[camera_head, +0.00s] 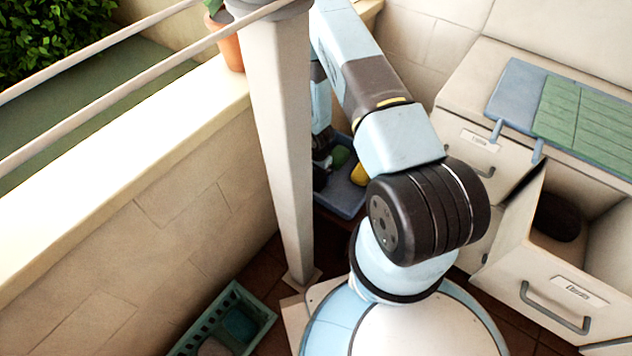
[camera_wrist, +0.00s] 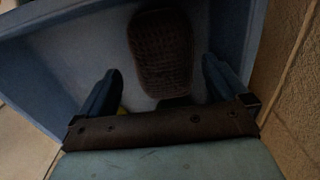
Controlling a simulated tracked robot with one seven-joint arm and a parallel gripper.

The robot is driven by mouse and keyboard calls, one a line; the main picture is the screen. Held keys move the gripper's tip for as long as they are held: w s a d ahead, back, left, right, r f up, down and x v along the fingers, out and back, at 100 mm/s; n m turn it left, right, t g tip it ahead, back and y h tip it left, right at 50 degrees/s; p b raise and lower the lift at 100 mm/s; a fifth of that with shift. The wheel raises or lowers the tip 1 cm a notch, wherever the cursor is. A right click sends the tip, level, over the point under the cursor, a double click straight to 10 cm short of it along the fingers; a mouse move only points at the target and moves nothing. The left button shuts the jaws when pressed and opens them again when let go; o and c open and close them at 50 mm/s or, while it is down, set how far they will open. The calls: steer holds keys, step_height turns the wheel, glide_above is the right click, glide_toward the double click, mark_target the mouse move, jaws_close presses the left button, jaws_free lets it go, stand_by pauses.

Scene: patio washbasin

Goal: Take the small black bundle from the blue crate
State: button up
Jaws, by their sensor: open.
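The blue crate (camera_head: 347,206) stands on the floor behind my arm and a post, which hide part of it. Dark items (camera_head: 320,175), a green item (camera_head: 341,155) and a yellow item (camera_head: 360,174) lie in it. In the wrist view, the crate's wall (camera_wrist: 75,38) frames a dark, rough-textured oblong item (camera_wrist: 162,52) on the pale bottom. A second dark shape (camera_wrist: 175,102) shows just below it, mostly hidden by my gripper. I cannot tell which one is the black bundle. My gripper (camera_wrist: 160,68) is open and empty, its fingers apart on either side below the oblong item.
A pale post (camera_head: 283,130) stands left of my arm, beside a low wall (camera_head: 130,240). A green crate (camera_head: 238,292) sits on the floor at lower left. An open drawer (camera_head: 525,270) at right holds a dark oval thing (camera_head: 558,216). A wall (camera_wrist: 294,90) flanks the blue crate.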

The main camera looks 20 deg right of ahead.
mark_target(319, 176)
steer(key=f, duration=0.4)
steer(key=shift+w+d+f, duration=0.1)
steer(key=shift+w+f, duration=0.1)
steer(key=shift+f, duration=0.2)
steer(key=c, duration=0.9)
